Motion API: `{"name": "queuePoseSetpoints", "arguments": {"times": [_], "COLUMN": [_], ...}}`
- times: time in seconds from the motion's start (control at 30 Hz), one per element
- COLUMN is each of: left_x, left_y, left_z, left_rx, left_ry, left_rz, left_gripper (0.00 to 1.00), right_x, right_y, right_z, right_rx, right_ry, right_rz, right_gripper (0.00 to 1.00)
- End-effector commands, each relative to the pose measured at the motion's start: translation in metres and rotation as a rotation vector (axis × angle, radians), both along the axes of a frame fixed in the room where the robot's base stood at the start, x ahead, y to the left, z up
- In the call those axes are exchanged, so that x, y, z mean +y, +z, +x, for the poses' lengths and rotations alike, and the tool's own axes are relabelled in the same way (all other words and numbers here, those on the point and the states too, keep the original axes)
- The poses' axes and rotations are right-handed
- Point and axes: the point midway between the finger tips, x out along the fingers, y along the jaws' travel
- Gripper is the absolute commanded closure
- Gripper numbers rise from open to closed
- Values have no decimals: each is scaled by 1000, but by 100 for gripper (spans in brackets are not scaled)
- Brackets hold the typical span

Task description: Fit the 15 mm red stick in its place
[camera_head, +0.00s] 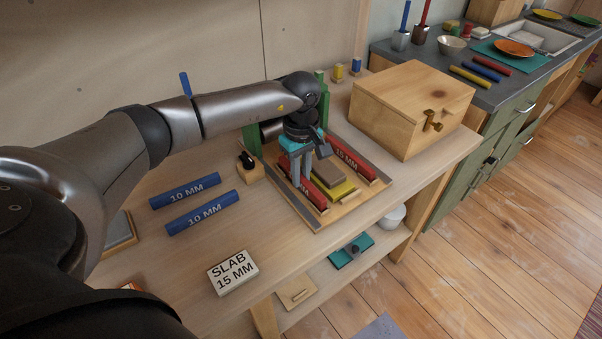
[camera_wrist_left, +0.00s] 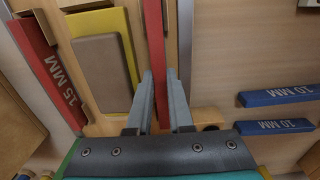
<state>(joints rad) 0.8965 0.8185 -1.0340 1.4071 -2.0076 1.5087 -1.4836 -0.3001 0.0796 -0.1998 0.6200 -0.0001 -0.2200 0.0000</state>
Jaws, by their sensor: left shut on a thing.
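My left gripper (camera_head: 301,178) points down over the near left side of a wooden fixture (camera_head: 312,219) with grey side rails. It is shut on a red stick (camera_head: 316,196), with its fingers either side of it in the wrist view (camera_wrist_left: 158,55). The stick lies lengthwise beside the left rail; I cannot tell if it is fully seated. A second red stick marked 15 MM (camera_head: 354,162) lies along the fixture's other side. A brown block (camera_head: 328,173) on a yellow piece (camera_head: 345,189) sits between the two sticks. My right gripper is not in view.
Two blue 10 MM sticks (camera_head: 185,190) (camera_head: 202,212) and a white SLAB 15 MM block (camera_head: 232,272) lie on the workbench. A wooden box (camera_head: 400,110) with a brass latch stands behind right. Green posts (camera_head: 323,100) rise at the fixture's far end. The bench front is mostly clear.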

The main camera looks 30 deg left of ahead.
Motion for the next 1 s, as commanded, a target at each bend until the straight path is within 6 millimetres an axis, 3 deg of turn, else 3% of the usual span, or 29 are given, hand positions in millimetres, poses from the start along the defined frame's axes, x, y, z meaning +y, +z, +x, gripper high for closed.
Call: {"name": "queuePoseSetpoints", "arguments": {"times": [0.7,0.73,0.77,1.0], "left_x": [0,0,0,0], "left_y": [-6,-6,-6,-6], "left_z": [0,0,0,0], "left_rx": [0,0,0,0], "left_ry": [0,0,0,0], "left_rz": [0,0,0,0], "left_gripper": [100,79,76,74], "right_x": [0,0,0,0], "right_y": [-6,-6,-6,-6], "right_z": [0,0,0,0], "right_rx": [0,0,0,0], "right_ry": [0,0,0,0], "right_rz": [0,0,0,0], "right_gripper": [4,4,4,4]}}
